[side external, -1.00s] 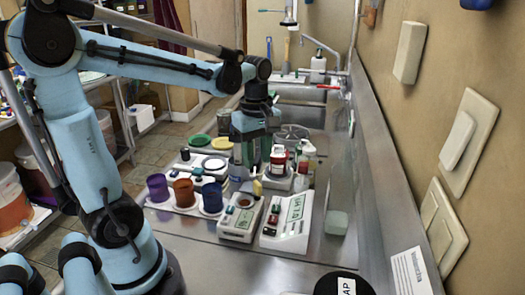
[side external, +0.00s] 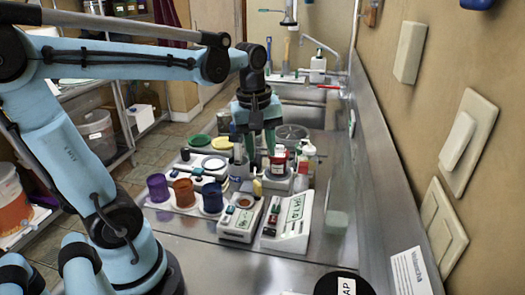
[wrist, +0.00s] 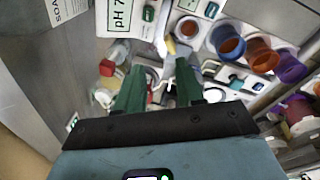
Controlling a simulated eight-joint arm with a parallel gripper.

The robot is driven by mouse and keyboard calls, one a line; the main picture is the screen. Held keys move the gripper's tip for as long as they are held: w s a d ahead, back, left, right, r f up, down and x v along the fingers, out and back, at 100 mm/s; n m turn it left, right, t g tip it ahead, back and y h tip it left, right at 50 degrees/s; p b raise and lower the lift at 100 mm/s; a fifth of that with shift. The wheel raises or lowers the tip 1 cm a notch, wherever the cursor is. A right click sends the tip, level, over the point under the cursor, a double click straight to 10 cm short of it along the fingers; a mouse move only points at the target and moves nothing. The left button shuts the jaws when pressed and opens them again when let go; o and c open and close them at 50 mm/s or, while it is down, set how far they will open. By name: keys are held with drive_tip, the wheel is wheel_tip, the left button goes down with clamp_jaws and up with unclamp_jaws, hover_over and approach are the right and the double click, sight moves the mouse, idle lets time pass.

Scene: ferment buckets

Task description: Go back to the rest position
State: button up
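My gripper (side external: 256,150) hangs pointing down above the far part of the equipment cluster on the steel counter. In the wrist view its two green fingers (wrist: 158,68) stand apart with nothing held between them, so it is open. A red-and-white bottle (side external: 278,160) stands close to the right finger in the side view; I cannot tell if they touch.
Purple (side external: 158,187), brown (side external: 183,193) and blue (side external: 211,197) cups stand in a rack at the left. Two white meters (side external: 241,217) (side external: 287,222) stand in front. A sink (side external: 303,93) lies behind, and the wall is at the right.

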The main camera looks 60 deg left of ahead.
drive_tip(key=s+d+f+m+t, duration=0.2)
drive_tip(key=d+m+t, duration=0.3)
drive_tip(key=m, duration=0.9)
drive_tip(key=shift+d+f+t, duration=0.4)
drive_tip(key=shift+d+f, duration=0.15)
drive_tip(key=shift+d, duration=0.55)
